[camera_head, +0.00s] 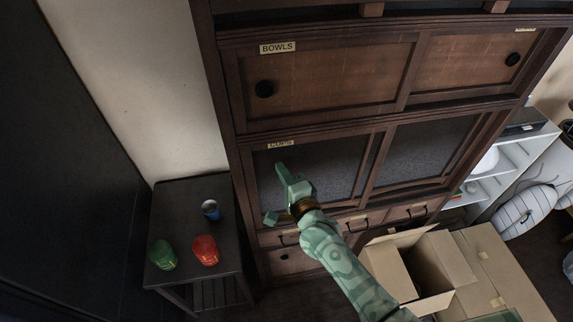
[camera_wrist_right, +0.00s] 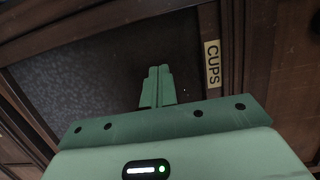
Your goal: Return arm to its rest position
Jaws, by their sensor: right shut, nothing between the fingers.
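My right arm (camera_head: 345,262) reaches up from the bottom right in the head view. Its green gripper (camera_head: 281,168) is in front of the cabinet's lower left panel, just below the CUPS label (camera_head: 281,144). In the right wrist view the gripper's two fingers (camera_wrist_right: 158,72) are together with nothing between them, and the CUPS label (camera_wrist_right: 212,64) is to their right. I cannot tell whether the fingertips touch the panel. My left gripper does not show.
An open cardboard box (camera_head: 418,268) stands right of my arm. The wooden cabinet (camera_head: 330,75) fills the middle; its upper door is labelled BOWLS.

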